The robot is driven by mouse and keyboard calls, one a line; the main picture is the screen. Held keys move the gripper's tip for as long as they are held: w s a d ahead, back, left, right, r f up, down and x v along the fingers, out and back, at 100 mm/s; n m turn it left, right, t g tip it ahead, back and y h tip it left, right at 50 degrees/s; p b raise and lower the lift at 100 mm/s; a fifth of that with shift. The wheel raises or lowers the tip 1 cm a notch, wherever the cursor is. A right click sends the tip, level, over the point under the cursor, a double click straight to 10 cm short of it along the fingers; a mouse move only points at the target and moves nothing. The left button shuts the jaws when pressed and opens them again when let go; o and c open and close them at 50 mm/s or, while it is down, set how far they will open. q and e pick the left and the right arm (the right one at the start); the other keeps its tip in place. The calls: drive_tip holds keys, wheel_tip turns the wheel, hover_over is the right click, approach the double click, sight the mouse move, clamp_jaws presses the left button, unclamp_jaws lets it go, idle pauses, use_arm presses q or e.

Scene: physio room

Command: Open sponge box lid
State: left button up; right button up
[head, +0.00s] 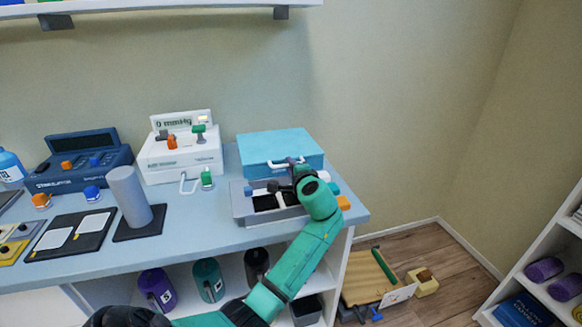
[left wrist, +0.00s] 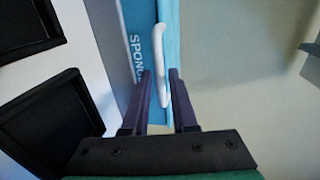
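The sponge box has a light-blue lid (head: 280,145) with a white bar handle (head: 284,162) on its front side; it stands at the right end of the counter against the wall. The lid looks closed. My left gripper (head: 289,172) is at the front of the box. In the left wrist view its two dark fingers (left wrist: 160,88) are apart, with the lower end of the handle between them. Contact cannot be told. My right gripper is not in view.
A grey tray (head: 240,208) with dark compartments sits before the box, partly under my left arm. A white device (head: 180,155) and a blue stimulator (head: 80,165) stand to the left. A grey cylinder (head: 130,197) stands on a black mat. The wall is close behind.

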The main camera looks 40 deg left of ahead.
use_arm(q)
clamp_jaws()
drive_tip(key=shift+f, duration=0.1)
idle(1.2)
